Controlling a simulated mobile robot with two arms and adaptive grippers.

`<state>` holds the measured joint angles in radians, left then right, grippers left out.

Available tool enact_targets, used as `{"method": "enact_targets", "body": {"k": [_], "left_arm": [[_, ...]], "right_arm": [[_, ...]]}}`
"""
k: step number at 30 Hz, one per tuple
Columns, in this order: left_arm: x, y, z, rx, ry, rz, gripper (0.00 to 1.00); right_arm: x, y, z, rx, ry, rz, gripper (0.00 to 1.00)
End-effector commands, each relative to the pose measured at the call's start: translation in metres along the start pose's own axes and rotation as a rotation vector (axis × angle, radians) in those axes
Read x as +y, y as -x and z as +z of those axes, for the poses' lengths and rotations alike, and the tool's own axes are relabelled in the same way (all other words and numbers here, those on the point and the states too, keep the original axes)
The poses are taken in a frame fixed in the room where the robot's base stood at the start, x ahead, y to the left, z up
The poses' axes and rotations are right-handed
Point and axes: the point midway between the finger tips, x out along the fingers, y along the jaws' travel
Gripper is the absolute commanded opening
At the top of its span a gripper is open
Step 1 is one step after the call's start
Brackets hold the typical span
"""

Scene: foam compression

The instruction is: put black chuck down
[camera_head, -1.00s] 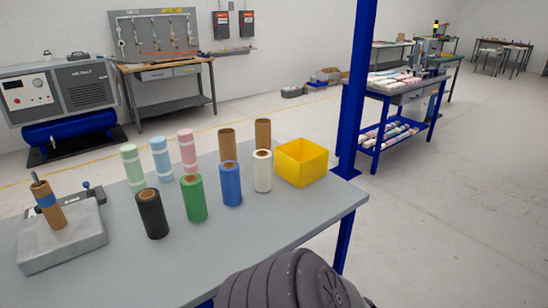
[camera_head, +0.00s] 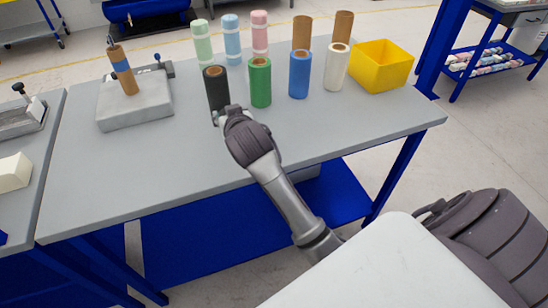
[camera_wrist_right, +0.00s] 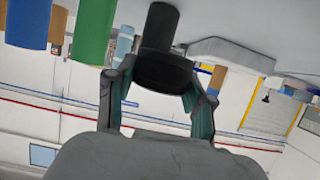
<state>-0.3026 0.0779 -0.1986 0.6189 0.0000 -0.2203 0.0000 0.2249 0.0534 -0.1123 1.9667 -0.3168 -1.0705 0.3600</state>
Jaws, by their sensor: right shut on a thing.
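The black chuck (camera_head: 217,90) is a dark roll, upright at the front left of the group of rolls on the grey table (camera_head: 330,130). My right gripper (camera_head: 226,112) reaches it from the front and is shut on its lower part. In the right wrist view the black chuck (camera_wrist_right: 161,45) sits between the two fingers of the gripper (camera_wrist_right: 158,80). The gripper hides the chuck's base in the head view, so I cannot tell whether it touches the table. My left gripper is not in view.
A green roll (camera_head: 260,84) stands close right of the black one, then blue (camera_head: 299,76) and white (camera_head: 336,68) rolls. Several other rolls stand behind. A yellow bin (camera_head: 381,68) is at right; a grey block fixture (camera_head: 135,108) with a brown roll is at left. The table's front is clear.

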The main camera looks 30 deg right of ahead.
Motion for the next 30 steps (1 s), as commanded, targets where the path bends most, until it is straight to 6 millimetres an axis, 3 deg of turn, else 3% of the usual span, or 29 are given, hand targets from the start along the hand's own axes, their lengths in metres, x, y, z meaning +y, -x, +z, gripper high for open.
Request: {"method": "enact_targets", "body": {"k": [4, 16, 22, 30], "left_arm": [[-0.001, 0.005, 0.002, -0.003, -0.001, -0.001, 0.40], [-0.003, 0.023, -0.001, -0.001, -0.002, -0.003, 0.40], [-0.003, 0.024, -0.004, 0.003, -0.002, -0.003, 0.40], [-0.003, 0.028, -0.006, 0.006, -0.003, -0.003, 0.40]], "right_arm": [[0.014, 0.003, 0.009, -0.005, 0.004, 0.003, 0.16], [0.084, 0.028, 0.074, -0.003, 0.004, 0.002, 0.16], [0.094, 0.031, 0.087, 0.000, 0.000, 0.000, 0.16], [0.094, 0.018, 0.120, -0.001, 0.000, 0.000, 0.16]]}}
